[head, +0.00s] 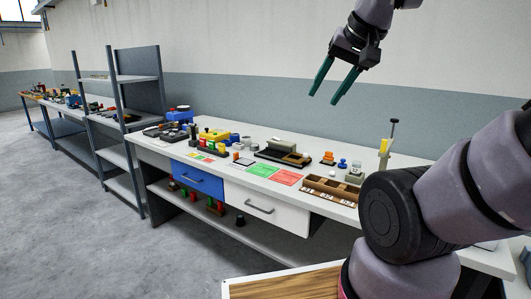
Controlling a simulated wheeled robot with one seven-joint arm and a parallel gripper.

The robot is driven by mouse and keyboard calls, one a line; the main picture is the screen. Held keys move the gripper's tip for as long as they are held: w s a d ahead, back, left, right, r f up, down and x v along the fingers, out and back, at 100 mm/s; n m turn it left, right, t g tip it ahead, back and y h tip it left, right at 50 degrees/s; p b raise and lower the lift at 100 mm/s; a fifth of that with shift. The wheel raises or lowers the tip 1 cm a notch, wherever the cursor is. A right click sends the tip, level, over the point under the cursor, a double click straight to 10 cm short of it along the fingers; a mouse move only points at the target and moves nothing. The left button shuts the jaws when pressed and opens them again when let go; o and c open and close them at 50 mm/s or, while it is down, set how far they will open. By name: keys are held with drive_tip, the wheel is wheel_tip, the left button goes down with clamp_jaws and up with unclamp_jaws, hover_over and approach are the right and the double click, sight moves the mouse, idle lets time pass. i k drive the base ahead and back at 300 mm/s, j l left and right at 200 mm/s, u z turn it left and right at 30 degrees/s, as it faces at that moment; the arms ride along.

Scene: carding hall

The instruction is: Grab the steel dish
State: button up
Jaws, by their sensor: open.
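My gripper (324,98) hangs in the air at the upper right of the head view, above the workbench (385,158) and in front of the wall. Its two green fingers are apart, with nothing between them. I cannot make out a steel dish for certain among the small items on the bench; my arm hides part of the bench's right end.
The bench holds a green sheet (262,170), a red sheet (287,178), a brown compartment tray (322,187) and a dark tray (272,155). Several small coloured items crowd its left part. A blue drawer (198,181) and shelf unit (138,79) are left. Floor lies open in front.

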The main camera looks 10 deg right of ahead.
sight(254, 147)
drive_tip(key=i+j+z, duration=0.15)
drive_tip(key=i+j, duration=0.2)
drive_tip(key=i+j+z, duration=0.15)
drive_tip(key=i+j, duration=0.15)
drive_tip(key=i+j+z, duration=0.15)
drive_tip(key=i+j, duration=0.15)
drive_tip(key=j, duration=0.2)
drive_tip(key=i+j+z, duration=0.15)
drive_tip(key=j, duration=0.3)
drive_tip(key=i+j+z, duration=0.15)
drive_tip(key=i+j, duration=0.2)
drive_tip(key=j, duration=0.15)
drive_tip(key=i+j+z, duration=0.15)
drive_tip(key=j, duration=0.4)
drive_tip(key=i+j+z, duration=0.15)
drive_tip(key=j, duration=0.4)
drive_tip(key=i+j+z, duration=0.15)
drive_tip(key=j, duration=0.4)
drive_tip(key=i, duration=0.1)
